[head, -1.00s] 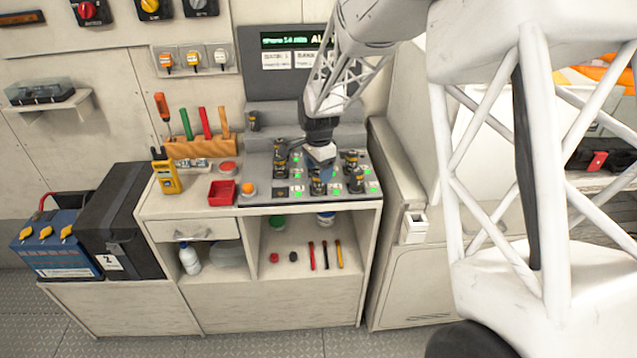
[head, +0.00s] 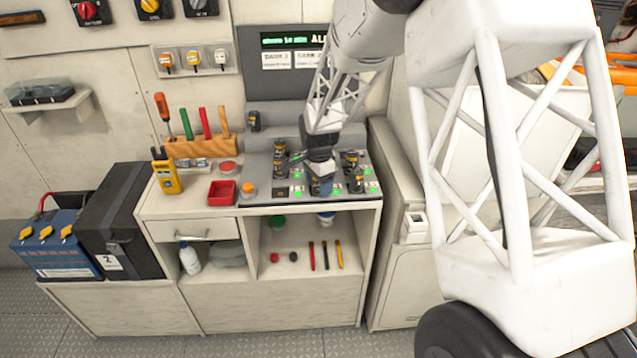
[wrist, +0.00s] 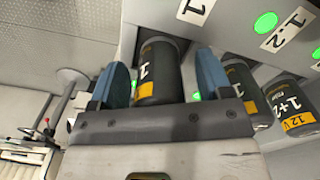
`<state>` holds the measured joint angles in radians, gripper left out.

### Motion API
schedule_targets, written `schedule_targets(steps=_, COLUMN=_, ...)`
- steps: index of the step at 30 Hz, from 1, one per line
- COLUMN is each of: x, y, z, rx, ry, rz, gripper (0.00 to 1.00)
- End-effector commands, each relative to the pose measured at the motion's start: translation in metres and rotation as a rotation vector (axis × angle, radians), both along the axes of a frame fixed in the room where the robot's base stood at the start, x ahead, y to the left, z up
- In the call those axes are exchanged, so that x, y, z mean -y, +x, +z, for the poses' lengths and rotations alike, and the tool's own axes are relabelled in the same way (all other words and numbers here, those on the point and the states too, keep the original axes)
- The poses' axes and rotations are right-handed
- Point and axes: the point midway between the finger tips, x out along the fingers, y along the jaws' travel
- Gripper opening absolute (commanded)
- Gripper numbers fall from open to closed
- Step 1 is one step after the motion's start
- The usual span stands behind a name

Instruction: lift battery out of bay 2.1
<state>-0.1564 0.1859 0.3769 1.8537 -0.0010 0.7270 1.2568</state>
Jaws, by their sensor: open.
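In the wrist view a dark battery (wrist: 160,68) with a yellow band and a "1" stands between the blue fingers of my gripper (wrist: 162,85). The fingers are open, one on each side of it; I cannot tell whether either touches. In the head view my gripper (head: 320,184) is low over the front row of the grey charging deck (head: 262,196) and hides most of this battery. No label "2.1" is readable, so I cannot tell the battery's bay.
More batteries stand close by to the right (head: 356,183), behind right (head: 350,160) and at back left (head: 280,148). In the wrist view two neighbours, one marked "1+2" (wrist: 288,100), are near the right finger. A red tray (head: 222,193) lies left of the deck.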

Motion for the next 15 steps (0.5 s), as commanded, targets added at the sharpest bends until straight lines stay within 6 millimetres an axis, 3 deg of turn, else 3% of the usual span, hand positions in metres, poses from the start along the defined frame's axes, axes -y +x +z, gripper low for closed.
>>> schedule_targets(steps=8, x=0.0000, y=-0.0001, z=0.0001, rx=0.000, ry=0.000, rz=0.000, gripper=0.72)
schedule_targets(steps=15, x=0.0000, y=-0.0001, z=0.0001, rx=0.000, ry=0.000, rz=0.000, gripper=0.38)
